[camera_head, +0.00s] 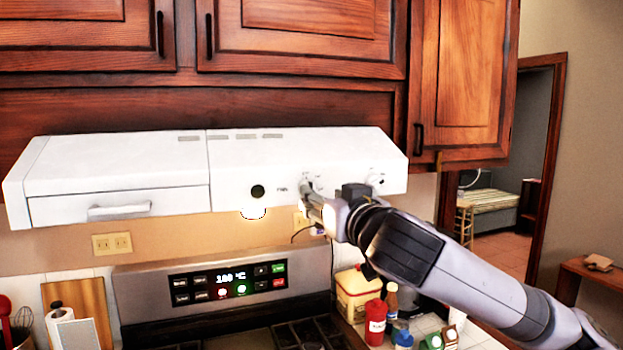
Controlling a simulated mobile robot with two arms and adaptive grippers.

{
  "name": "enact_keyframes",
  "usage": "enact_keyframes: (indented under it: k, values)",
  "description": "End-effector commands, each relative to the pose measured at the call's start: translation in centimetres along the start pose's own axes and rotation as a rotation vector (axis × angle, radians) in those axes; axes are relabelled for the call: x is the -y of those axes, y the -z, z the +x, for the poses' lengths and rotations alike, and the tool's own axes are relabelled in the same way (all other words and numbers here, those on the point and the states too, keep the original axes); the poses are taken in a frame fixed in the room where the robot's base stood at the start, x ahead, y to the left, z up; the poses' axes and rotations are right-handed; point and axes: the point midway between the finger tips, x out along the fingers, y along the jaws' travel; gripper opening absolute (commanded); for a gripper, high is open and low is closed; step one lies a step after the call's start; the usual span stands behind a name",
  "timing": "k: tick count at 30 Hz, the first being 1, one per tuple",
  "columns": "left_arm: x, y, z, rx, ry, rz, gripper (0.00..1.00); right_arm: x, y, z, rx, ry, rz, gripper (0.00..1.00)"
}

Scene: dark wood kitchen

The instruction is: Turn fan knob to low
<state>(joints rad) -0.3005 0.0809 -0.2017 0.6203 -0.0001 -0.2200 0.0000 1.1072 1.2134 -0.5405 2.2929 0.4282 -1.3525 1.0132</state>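The white range hood (110,165) hangs under the dark wood cabinets. Its front panel carries a round black control (257,191) and small printed markings too blurred to read fully. A light knob (376,180) sits at the panel's right end. My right gripper (308,192) reaches in from the right, with its fingertips at the panel beside the markings. The gripper covers this spot, so any knob there is mostly hidden. I cannot tell whether its fingers are open, shut or touching a knob. My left gripper is not in view.
Below the hood is the stove's back panel (140,300) with a lit display. A yellow canister (357,291), a red bottle (376,322) and other containers stand on the counter below my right arm. A doorway opens at the right.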

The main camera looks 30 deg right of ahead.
Motion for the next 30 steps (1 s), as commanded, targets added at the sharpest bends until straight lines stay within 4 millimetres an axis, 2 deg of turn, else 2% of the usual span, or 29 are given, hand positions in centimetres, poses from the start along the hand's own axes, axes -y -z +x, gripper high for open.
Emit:
enact_keyframes:
  k: [1, 6, 12, 24, 30]
  values:
    - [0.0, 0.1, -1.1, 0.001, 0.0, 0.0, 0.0, 0.0, 0.4, 1.2, 0.004, -0.001, 0.001, 0.46]
    - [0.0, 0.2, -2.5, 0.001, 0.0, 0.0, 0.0, 0.0, 0.4, 4.5, 0.003, 0.0, -0.001, 0.46]
    - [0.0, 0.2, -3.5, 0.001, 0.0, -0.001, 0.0, 0.0, 0.2, 6.9, 0.001, -0.001, 0.001, 0.46]
    - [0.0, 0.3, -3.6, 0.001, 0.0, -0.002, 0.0, 0.0, 0.0, 7.5, -0.001, 0.0, -0.001, 0.46]
    - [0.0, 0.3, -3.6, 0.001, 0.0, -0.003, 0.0, 0.0, 0.0, 7.5, -0.001, 0.0, -0.001, 0.32]
